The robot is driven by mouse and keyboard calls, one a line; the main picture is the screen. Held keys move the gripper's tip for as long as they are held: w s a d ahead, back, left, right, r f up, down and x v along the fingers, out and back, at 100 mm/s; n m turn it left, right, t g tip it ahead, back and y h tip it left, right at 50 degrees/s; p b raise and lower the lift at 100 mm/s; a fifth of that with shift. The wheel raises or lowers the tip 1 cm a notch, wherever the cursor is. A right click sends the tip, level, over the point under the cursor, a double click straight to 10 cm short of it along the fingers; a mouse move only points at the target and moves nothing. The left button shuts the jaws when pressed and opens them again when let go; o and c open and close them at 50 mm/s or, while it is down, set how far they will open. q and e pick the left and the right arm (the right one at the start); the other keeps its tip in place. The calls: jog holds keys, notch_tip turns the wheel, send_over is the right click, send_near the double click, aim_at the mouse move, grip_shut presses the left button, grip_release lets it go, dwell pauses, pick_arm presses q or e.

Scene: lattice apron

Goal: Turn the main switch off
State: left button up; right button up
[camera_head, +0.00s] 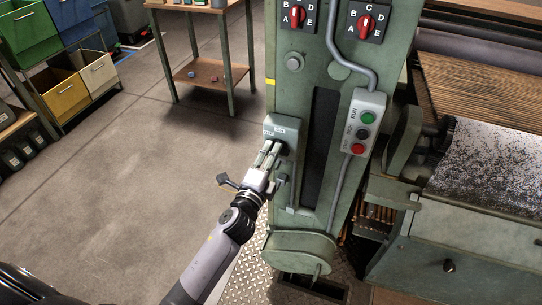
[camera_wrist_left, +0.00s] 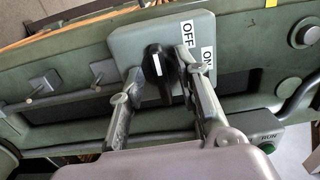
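The main switch is a grey-green box (camera_head: 283,128) on the side of the green machine column, left of the push-button box in the head view. In the left wrist view the switch box (camera_wrist_left: 122,44) carries a black rotary knob (camera_wrist_left: 157,62) with a white mark, and OFF and ON labels beside it. Which label the knob points to I cannot tell surely. My left gripper (camera_head: 272,151) is at the box. Its two fingers are apart, one on each side of the knob; whether they touch it is unclear. My right gripper is not in view.
A button box (camera_head: 363,122) with red, black and green buttons sits right of the switch. Two red selector knobs (camera_head: 296,16) (camera_head: 367,23) are above. Small levers (camera_wrist_left: 45,82) stick out of the column near the switch. The floor (camera_head: 120,170) to the left is open.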

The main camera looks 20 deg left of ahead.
pick_arm(q)
jog(key=shift+s, duration=0.1)
jog(key=s, duration=1.1)
jog(key=shift+s+a, duration=0.2)
jog(key=shift+s, duration=0.2)
jog(key=s+f+n+g, duration=0.3)
jog(key=s+f, duration=0.1)
jog(key=f, duration=0.8)
jog(key=s+f+n+g, duration=0.2)
jog(key=s+f+g, duration=0.15)
jog(key=f, duration=0.85)
jog(key=s+f+n+g, duration=0.2)
jog(key=s+f+n, duration=0.15)
jog(key=f, duration=0.75)
jog(key=s+a+f+n+g, duration=0.1)
jog(key=s+f+n+g, duration=0.1)
jog(key=s+f, duration=0.3)
jog(key=s+a+f+n+g, duration=0.2)
jog(key=s+f, duration=0.4)
jog(key=s, duration=0.7)
jog(key=s+a+f+n+g+p, duration=0.1)
jog(key=s+a+f+n+g, duration=0.1)
jog(key=s+f, duration=0.4)
jog(key=s+n+g, duration=0.1)
jog(key=s+g, duration=0.1)
jog(key=s, duration=0.1)
jog(key=shift+s+a+y, duration=0.15)
jog(key=shift+s+y, duration=0.1)
jog(key=shift+y, duration=0.05)
